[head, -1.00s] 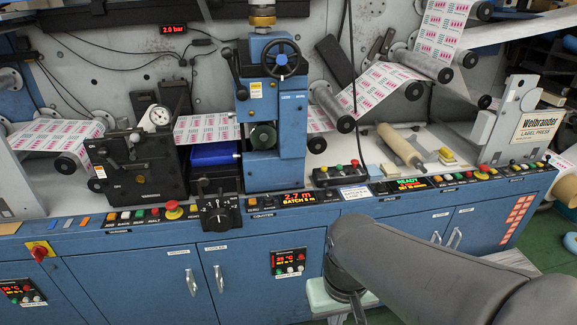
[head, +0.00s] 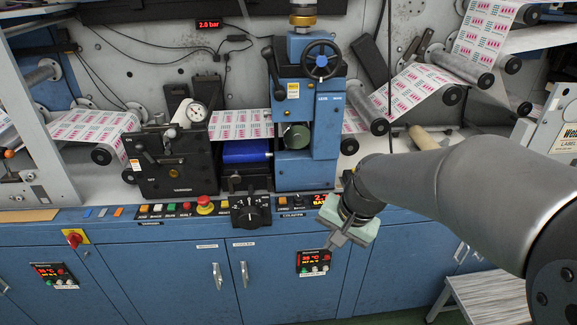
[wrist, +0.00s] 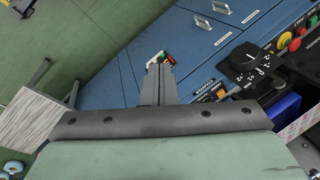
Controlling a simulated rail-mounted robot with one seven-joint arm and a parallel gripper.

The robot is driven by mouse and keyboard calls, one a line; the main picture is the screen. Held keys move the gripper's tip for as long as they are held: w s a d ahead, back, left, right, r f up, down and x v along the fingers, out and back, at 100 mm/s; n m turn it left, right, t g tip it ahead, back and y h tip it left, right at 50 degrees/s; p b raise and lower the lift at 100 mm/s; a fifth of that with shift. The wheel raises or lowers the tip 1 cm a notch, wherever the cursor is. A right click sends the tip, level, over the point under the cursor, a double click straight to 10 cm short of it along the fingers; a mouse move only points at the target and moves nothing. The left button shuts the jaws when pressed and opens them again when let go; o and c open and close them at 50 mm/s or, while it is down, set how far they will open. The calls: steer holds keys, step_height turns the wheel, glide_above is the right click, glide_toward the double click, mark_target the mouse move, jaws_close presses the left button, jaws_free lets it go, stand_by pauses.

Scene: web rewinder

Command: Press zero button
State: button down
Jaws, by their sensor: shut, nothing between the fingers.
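The counter section of the blue console holds an orange button (head: 283,201) with another small button (head: 299,200) beside it, left of a red-lit display (head: 321,199). Their lettering is too small to tell which is the zero button. The orange button also shows in the wrist view (wrist: 220,94), right of my fingers. My gripper (head: 331,243) is shut and empty, in front of the console. In the head view its tips are below and right of these buttons, apart from them. In the wrist view my fingertips (wrist: 159,62) overlap a small lower panel. My gripper's body hides part of the display.
A black rotary knob box (head: 250,210) juts out left of the counter buttons. A red mushroom button (head: 205,204) stands farther left. The blue press column (head: 305,120) rises behind. Cabinet handles (head: 216,276) stick out below, and a grey slatted stand (head: 488,298) is at lower right.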

steer(key=w+a+m+t+y+p, duration=0.1)
steer(key=w+a+m, duration=0.25)
steer(key=w, duration=0.55)
steer(key=w+a+m+t+y+p, duration=0.1)
steer(key=w+a+m+y, duration=0.2)
steer(key=w, duration=0.5)
steer(key=m+t+p, duration=0.1)
steer(key=m+t, duration=0.1)
steer(key=m, duration=0.4)
glide_above(285, 200)
step_height(285, 200, down, 3)
steer(key=shift+s+d+f, duration=0.1)
steer(key=shift+f, duration=0.1)
step_height(285, 200, down, 9)
steer(key=b, duration=0.6)
steer(key=shift+r+b, duration=0.1)
steer(key=shift+b, duration=0.25)
steer(key=shift+f+b, duration=0.4)
